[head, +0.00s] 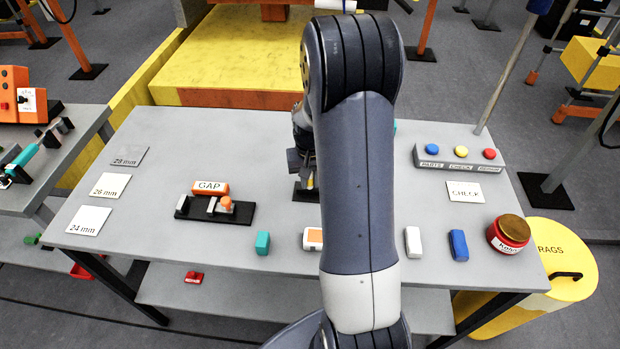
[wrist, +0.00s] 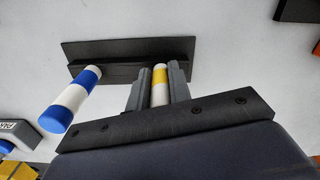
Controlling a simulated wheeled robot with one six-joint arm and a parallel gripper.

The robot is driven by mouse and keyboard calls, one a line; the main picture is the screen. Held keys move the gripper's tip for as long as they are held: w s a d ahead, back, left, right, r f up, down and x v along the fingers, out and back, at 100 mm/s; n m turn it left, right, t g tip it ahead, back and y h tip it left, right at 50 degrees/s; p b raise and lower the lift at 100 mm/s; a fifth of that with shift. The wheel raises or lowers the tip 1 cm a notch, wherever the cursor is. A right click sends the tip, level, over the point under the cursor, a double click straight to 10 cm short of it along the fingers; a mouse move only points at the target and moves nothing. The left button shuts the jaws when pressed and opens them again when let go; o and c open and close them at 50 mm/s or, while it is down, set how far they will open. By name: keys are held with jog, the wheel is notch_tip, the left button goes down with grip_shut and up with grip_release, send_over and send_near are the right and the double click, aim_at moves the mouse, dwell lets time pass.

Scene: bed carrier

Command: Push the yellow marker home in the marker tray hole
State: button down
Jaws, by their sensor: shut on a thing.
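The marker tray is a black holder with a raised block; it fills the upper middle of the wrist view (wrist: 185,47) and shows partly behind my arm in the head view (head: 303,194). The yellow marker (wrist: 160,74), yellow with a white band, is between my gripper's fingers (wrist: 159,88), which are shut on it. It also shows as a small yellow patch in the head view (head: 310,182). Its far end meets the tray block; how deep it sits in the hole is hidden. A blue-and-white marker (wrist: 74,100) stands in the tray, left of my gripper, apart from it.
On the grey table (head: 200,145) stand a black fixture with an orange GAP sign (head: 210,188), a teal block (head: 263,243), a white block (head: 413,241), a blue block (head: 458,245) and a red tin (head: 508,236). A button box (head: 460,158) is at back right.

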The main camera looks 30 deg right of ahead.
jog(key=c, duration=1.2)
grip_release()
jog(key=shift+f, duration=0.1)
notch_tip(320, 180, up, 11)
jog(key=shift+f+b, duration=0.1)
jog(key=shift+b, duration=0.35)
notch_tip(320, 180, down, 10)
jog(key=shift+f+p, duration=0.15)
jog(key=shift+p, duration=0.35)
jog(key=shift+r+p, duration=0.35)
jog(key=shift+p, duration=0.1)
